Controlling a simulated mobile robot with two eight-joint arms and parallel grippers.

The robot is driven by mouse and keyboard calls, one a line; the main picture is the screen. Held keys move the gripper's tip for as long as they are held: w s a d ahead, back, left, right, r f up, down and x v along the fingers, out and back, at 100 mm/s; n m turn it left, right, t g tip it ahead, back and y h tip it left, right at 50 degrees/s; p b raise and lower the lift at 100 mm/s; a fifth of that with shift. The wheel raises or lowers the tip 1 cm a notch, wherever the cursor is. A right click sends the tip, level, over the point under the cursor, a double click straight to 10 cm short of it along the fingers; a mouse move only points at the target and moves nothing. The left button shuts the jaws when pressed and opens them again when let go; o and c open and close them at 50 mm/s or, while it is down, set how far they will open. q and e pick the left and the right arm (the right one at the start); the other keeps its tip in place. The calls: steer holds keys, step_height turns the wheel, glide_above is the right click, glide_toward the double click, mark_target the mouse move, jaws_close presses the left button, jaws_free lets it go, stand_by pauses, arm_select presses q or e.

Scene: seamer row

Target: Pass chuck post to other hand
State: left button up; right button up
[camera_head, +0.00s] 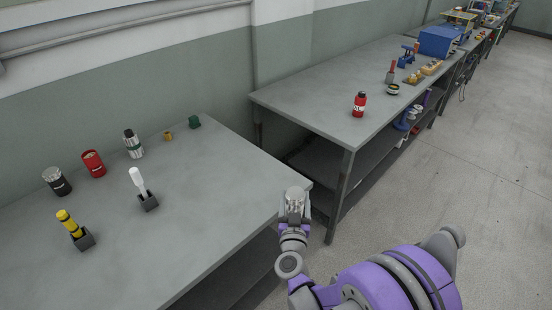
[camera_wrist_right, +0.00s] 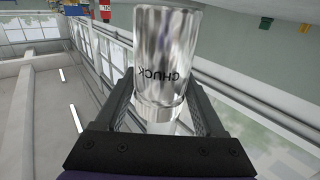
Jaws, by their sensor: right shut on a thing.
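The chuck post is a shiny metal cylinder with "CHUCK" lettered on its side, upside down and mirrored-looking in the right wrist view (camera_wrist_right: 167,55). My right gripper (camera_wrist_right: 165,112) is shut on its narrower lower part, with one dark finger on each side. In the head view the right gripper (camera_head: 293,208) is near the right edge of the near bench, and the post's round pale end (camera_head: 294,193) shows at its tip. The gripper's fingers are mostly hidden there. My left gripper is in neither view.
The near bench (camera_head: 225,190) holds a black-and-silver can (camera_head: 57,181), a red can (camera_head: 93,163), a silver can (camera_head: 133,144), a white-handled tool (camera_head: 138,181) and a yellow-handled tool (camera_head: 68,222) in dark blocks. A second bench (camera_head: 310,95) carries a red bottle (camera_head: 359,104). Floor is clear at right.

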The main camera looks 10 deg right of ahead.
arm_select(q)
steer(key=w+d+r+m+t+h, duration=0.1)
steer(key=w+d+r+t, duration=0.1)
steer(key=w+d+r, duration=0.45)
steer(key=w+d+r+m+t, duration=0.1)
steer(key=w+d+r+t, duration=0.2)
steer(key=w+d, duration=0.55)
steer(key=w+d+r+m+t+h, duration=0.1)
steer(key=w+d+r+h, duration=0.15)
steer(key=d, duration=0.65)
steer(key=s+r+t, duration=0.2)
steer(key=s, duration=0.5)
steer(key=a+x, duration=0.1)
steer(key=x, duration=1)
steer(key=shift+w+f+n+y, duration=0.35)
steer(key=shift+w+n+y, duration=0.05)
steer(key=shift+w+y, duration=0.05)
arm_select(e)
steer(key=s+a+r+n+y, duration=0.2)
steer(key=s+a+n+y, duration=0.2)
steer(key=a+y, duration=0.3)
steer(key=shift+s+a+n+y, duration=0.2)
steer(key=shift+a+n+y, duration=0.15)
steer(key=shift+a, duration=0.9)
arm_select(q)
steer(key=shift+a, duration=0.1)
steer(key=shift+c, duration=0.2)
arm_select(e)
steer(key=shift+r, duration=0.1)
